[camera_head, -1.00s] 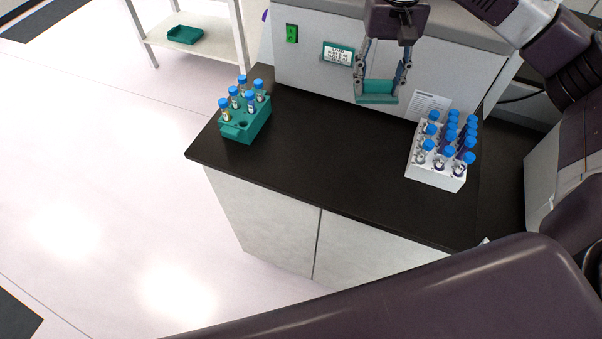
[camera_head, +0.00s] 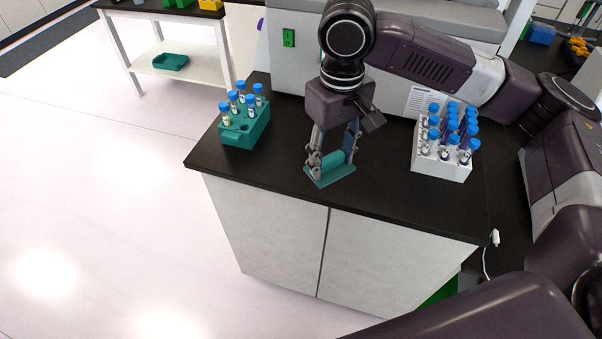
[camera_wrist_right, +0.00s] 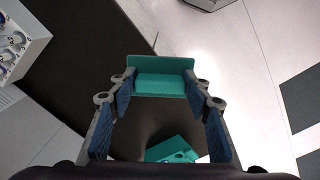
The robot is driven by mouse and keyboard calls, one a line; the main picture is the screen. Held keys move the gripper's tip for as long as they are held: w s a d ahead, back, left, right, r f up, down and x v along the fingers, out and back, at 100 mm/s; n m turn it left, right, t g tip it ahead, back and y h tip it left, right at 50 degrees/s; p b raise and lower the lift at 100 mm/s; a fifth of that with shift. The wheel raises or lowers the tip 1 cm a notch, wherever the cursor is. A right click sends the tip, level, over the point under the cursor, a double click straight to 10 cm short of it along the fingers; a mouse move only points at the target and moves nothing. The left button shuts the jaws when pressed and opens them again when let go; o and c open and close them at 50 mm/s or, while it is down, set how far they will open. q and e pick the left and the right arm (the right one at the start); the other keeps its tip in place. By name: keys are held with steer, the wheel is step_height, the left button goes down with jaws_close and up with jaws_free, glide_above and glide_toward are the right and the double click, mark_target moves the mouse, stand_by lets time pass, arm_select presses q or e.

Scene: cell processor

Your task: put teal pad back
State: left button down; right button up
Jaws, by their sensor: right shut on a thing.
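The teal pad (camera_head: 331,177) is a flat piece with a raised part. It is between the fingers of my right gripper (camera_head: 335,160), which is shut on it over the middle of the black counter. Whether the pad touches the counter is unclear. In the right wrist view, the pad (camera_wrist_right: 160,84) spans the gap between the two blue-lined fingers (camera_wrist_right: 162,105). My left gripper is not in view.
A teal rack (camera_head: 243,134) with blue-capped tubes stands at the counter's left end. A white rack (camera_head: 440,166) with several blue-capped tubes stands at the right. A teal tray (camera_head: 171,62) lies on a white shelf at the back left.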

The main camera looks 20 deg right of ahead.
steer(key=w+a+r+n+b, duration=0.1)
steer(key=w+r+n, duration=0.65)
steer(key=w, duration=0.45)
steer(key=shift+n, duration=0.25)
steer(key=f+p, duration=0.1)
steer(key=f, duration=1.4)
steer(key=shift+w+f, duration=0.1)
steer(key=shift+w, duration=0.1)
steer(key=shift+f+p, duration=0.5)
steer(key=shift+f, duration=1.65)
steer(key=o, duration=0.7)
steer(key=shift+f, duration=0.1)
steer(key=o, duration=0.4)
